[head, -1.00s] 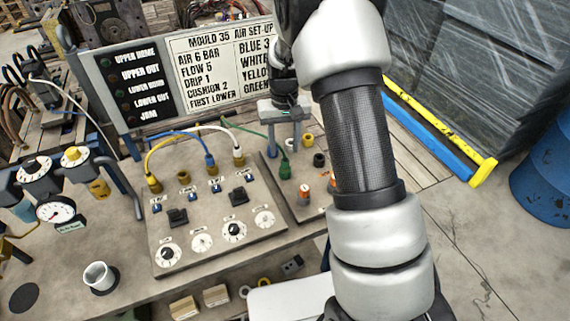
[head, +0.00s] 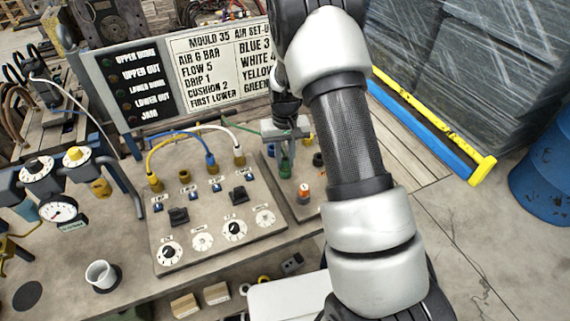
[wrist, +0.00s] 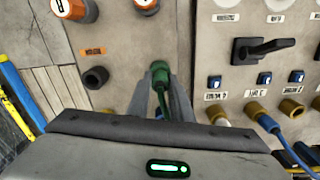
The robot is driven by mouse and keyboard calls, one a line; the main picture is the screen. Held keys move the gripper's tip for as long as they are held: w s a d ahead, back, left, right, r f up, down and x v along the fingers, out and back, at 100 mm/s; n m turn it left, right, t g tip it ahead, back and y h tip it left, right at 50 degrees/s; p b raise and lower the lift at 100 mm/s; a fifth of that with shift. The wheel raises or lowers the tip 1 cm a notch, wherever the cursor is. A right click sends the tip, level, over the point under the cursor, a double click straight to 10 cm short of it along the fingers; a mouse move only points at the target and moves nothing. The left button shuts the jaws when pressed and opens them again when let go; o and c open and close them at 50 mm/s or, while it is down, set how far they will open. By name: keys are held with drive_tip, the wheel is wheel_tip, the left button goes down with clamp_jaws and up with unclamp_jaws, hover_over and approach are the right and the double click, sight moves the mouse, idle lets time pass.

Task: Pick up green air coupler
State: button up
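The green air coupler (head: 285,166) stands upright on the small plate right of the dial panel, with a green hose running from it. In the wrist view the green coupler (wrist: 160,72) is at the upper middle, with its hose coming back between the fingers. My gripper (head: 286,148) is directly above and around it, pointing down. In the wrist view both fingers of my gripper (wrist: 160,90) lie close against the coupler's two sides, with no clear gap. The coupler's seat is hidden.
Yellow (head: 154,183), blue (head: 211,163) and white-hose couplers sit on the dial panel (head: 215,215) to the left. An orange-topped knob (head: 304,190) and a black socket (wrist: 96,77) are nearby. The set-up board (head: 190,75) stands behind.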

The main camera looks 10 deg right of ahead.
clamp_jaws()
drive_tip(key=shift+r, duration=0.15)
